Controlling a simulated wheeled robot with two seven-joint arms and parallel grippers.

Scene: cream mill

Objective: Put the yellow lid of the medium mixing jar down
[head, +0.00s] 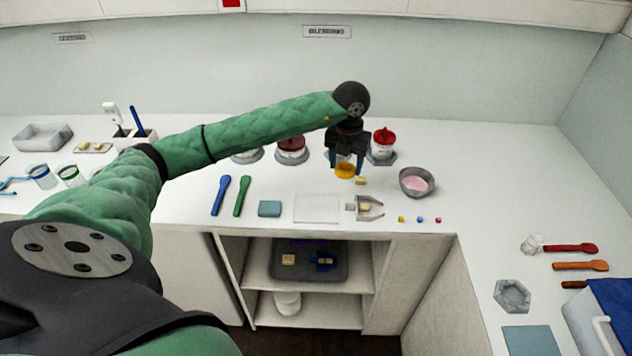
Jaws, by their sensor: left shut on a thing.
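The yellow lid (345,171) is between the fingertips of my left gripper (346,168), which points down and is shut on it. The lid is over the back part of the counter, beside a small pale yellow block (361,181); I cannot tell whether it touches the counter. A pad shows partly behind my left gripper, and whatever stands there is mostly hidden, so I cannot make out the medium mixing jar. A jar with a dark red lid (291,144) is left of the gripper and one with a bright red lid (384,137) is right. My right gripper is not in view.
A grey bowl with pink contents (417,182) stands right of the lid. In front are a metal scoop-like holder (369,208), a clear white sheet (317,209), a teal block (269,208) and several small cubes. The counter right of the bowl is clear.

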